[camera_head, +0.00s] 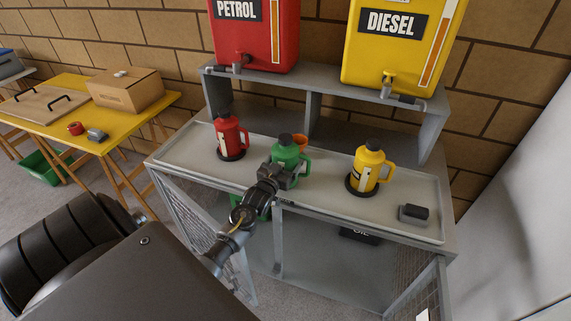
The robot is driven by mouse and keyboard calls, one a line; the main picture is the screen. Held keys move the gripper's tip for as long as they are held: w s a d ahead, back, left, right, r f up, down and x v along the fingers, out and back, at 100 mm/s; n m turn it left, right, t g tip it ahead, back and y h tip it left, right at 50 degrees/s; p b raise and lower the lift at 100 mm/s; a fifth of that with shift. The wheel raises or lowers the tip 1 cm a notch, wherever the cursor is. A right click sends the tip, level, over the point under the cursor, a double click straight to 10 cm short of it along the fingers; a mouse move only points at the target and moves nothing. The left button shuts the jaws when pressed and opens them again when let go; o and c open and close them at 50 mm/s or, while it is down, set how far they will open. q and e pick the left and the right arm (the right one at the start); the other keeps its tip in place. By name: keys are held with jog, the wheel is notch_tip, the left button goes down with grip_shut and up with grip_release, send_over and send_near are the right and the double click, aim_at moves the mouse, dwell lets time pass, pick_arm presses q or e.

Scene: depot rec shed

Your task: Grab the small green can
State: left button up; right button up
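The small green can (289,150) has a black cap and a handle on its right. It stands at the middle of the grey cabinet top, between a red can (229,134) and a yellow can (368,167). My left gripper (284,178) is right in front of the green can and overlaps its lower part in the picture. The fingers are dark and blurred against the can, so I cannot tell if they are open or shut on it. The can's base is hidden. My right gripper is out of view.
A petrol tank (254,38) and a diesel tank (398,45) sit on the shelf (313,100) behind. A dark block (414,213) lies at the right. The mesh cabinet doors (205,228) stand open below.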

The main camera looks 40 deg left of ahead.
aim_at(284, 146)
pick_arm(q)
jog(key=shift+r, duration=0.5)
notch_tip(284, 146, up, 2)
jog(key=shift+s+r, duration=0.15)
jog(key=shift+r, duration=0.1)
jog(key=s+r, duration=0.1)
jog(key=s+d+r, duration=0.1)
jog(key=s+r, duration=0.2)
jog(key=r, duration=0.1)
jog(key=shift+s+d+r, duration=0.2)
jog(key=shift+d, duration=0.1)
jog(key=s+d+r+b, duration=0.1)
jog(key=s+d+r, duration=0.2)
jog(key=s, duration=0.5)
jog(key=shift+s+r, duration=0.3)
jog(key=shift+r, duration=0.25)
